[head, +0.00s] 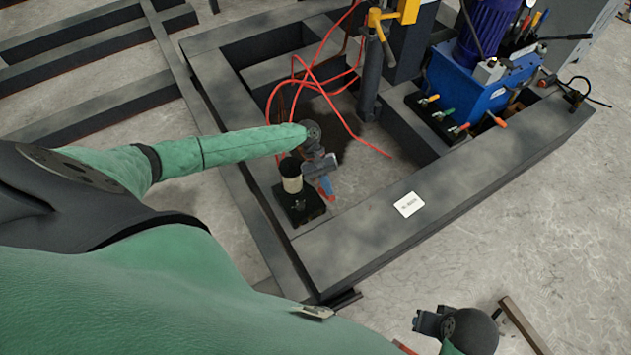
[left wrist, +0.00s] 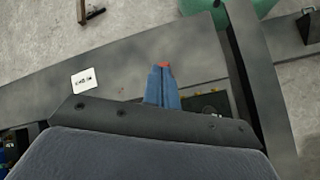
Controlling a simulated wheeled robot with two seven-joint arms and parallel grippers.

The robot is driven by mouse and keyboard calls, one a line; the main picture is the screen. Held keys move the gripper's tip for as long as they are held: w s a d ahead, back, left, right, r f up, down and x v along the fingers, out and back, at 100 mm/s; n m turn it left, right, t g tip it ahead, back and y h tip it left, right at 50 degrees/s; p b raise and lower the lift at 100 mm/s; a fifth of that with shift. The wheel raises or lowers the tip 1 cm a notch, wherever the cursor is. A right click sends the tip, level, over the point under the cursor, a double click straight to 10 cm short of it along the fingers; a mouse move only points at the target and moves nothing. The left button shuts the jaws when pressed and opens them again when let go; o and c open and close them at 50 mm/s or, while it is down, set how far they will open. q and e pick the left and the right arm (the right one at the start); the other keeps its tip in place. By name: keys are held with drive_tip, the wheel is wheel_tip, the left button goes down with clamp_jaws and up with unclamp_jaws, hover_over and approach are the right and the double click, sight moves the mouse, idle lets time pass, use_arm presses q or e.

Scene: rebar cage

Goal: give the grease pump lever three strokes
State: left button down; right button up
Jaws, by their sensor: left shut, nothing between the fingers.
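The grease pump stands on the near inner corner of the dark frame, with a black base (head: 301,207) and a pale-banded upright cylinder (head: 291,176). My left gripper (head: 327,188) is just right of the pump, pointing down. In the left wrist view its blue fingers (left wrist: 162,88) are together, with nothing held between them. A small red part (left wrist: 164,65) shows at their tips; I cannot tell whether it is the lever's grip or touches them. The pump base (left wrist: 213,104) is partly hidden there. The lever is not clearly visible. My right gripper (head: 428,322) is low at the right, its fingers unclear.
A dark steel frame (head: 365,245) with a white label (head: 409,204) surrounds the pump. Red hoses (head: 318,88) loop behind it. A blue hydraulic unit (head: 470,90) and a yellow-topped post (head: 371,75) stand farther back. Concrete floor at the right is mostly clear.

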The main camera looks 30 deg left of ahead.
use_arm(q)
drive_tip(key=shift+s+d+f, duration=0.2)
drive_tip(key=shift+d+f, duration=0.15)
drive_tip(key=shift+f, duration=0.15)
drive_tip(key=shift+s+d+f, duration=0.2)
drive_tip(key=shift+d+f, duration=0.15)
drive_tip(key=shift+f, duration=0.25)
